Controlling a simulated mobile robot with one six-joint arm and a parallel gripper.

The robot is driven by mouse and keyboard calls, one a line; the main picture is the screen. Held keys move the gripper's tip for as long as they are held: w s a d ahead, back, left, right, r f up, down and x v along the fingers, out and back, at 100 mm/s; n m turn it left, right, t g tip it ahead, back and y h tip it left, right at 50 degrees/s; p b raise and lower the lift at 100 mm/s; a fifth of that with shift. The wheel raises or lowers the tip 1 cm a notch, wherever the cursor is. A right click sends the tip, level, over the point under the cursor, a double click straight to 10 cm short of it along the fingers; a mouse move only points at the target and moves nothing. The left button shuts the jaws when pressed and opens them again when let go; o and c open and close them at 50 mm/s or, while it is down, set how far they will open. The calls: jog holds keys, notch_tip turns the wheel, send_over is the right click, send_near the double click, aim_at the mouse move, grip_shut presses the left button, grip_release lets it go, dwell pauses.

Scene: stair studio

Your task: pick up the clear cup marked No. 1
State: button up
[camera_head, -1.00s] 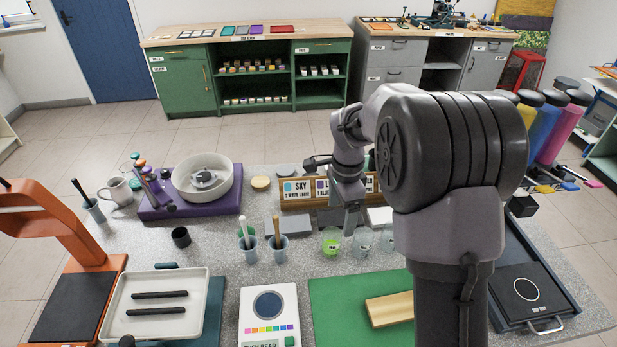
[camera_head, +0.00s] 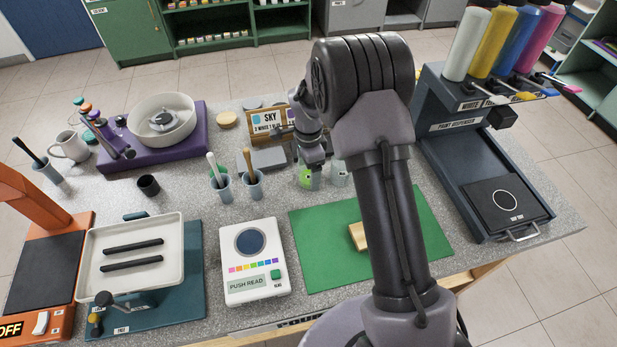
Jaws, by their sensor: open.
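Clear cups stand in a row at the middle of the table, under and beside my gripper. One clear cup with green contents (camera_head: 305,178) shows left of the gripper's tip. Another clear cup (camera_head: 339,176) shows to the right, partly behind my arm. Any further cup there is hidden. The markings are too small to read, so I cannot tell which cup is No. 1. My gripper (camera_head: 314,163) is open and points down close to these cups. Nothing shows in it. Whether it touches a cup cannot be told.
Two tinted cups holding tools (camera_head: 221,187) stand to the left. The SKY card holder (camera_head: 272,125) is behind the gripper. A green mat (camera_head: 318,258) with a wooden block (camera_head: 357,237) lies in front. A paint dispenser (camera_head: 455,150) stands right. A white reader (camera_head: 256,268) is at front.

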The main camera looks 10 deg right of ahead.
jog(key=shift+f, duration=0.6)
jog(key=shift+r, duration=0.15)
jog(key=shift+c, duration=0.4)
jog(key=c, duration=1.4)
jog(key=shift+c, duration=0.2)
jog(key=shift+r, duration=0.1)
